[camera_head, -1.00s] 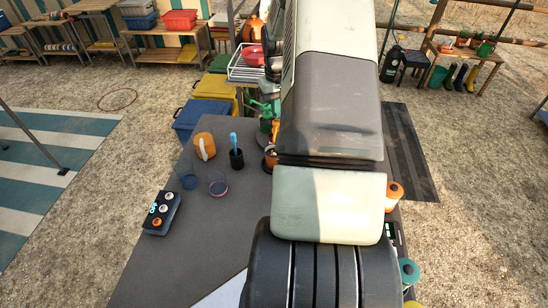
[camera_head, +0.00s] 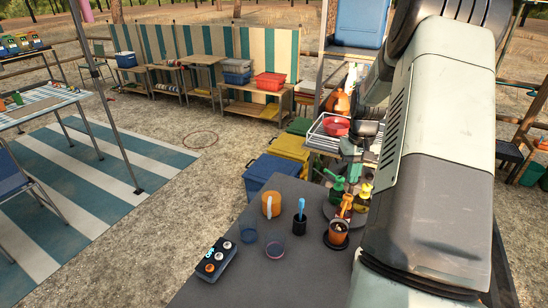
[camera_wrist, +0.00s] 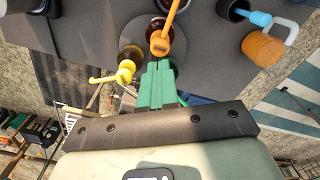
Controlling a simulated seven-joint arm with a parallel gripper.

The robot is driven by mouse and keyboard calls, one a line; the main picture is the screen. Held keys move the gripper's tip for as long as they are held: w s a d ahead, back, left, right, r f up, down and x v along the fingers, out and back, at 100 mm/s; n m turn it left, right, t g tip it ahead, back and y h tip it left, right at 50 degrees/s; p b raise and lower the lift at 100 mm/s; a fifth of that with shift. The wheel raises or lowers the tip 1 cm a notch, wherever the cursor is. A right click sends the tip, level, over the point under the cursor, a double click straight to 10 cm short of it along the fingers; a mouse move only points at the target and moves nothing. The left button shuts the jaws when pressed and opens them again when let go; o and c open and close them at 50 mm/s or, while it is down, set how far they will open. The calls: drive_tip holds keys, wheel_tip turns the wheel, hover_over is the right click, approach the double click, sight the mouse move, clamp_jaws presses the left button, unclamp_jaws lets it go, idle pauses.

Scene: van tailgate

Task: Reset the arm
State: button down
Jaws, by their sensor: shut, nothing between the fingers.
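My gripper (camera_wrist: 158,70) shows in the wrist view with its green fingers together and nothing between them. It is over or near a round grey tray (camera_wrist: 128,38) that holds bottles with pumps. One dark amber bottle has an orange pump (camera_wrist: 168,30); another has a yellow pump (camera_wrist: 122,74). Whether the fingers touch a bottle cannot be told. In the head view my arm covers the right side and hides part of the table, and the fingers are hard to make out among the green and yellow pumps (camera_head: 337,189).
Blue (camera_head: 280,172) and yellow (camera_head: 277,168) bins stand behind. The near table middle is clear.

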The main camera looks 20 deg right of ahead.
drive_tip(key=s+a+r+n+t+h, duration=0.1)
drive_tip(key=s+a+r, duration=0.1)
drive_tip(key=a+r, duration=0.65)
drive_tip(key=s+a+r+n, duration=0.1)
drive_tip(key=s+a+r, duration=0.2)
drive_tip(key=a+r, duration=0.55)
drive_tip(key=s+a+r+t, duration=0.1)
drive_tip(key=s+a+r, duration=0.2)
drive_tip(key=s, duration=0.3)
drive_tip(key=s+a+r+n+t, duration=0.1)
drive_tip(key=s+a+r+t, duration=0.1)
drive_tip(key=s+a, duration=0.4)
drive_tip(key=s+a+r+t+y, duration=0.1)
drive_tip(key=s+a+r, duration=0.3)
drive_tip(key=s, duration=0.3)
drive_tip(key=shift+a+t, duration=0.2)
drive_tip(key=shift+t, duration=0.1)
drive_tip(key=shift+r, duration=0.1)
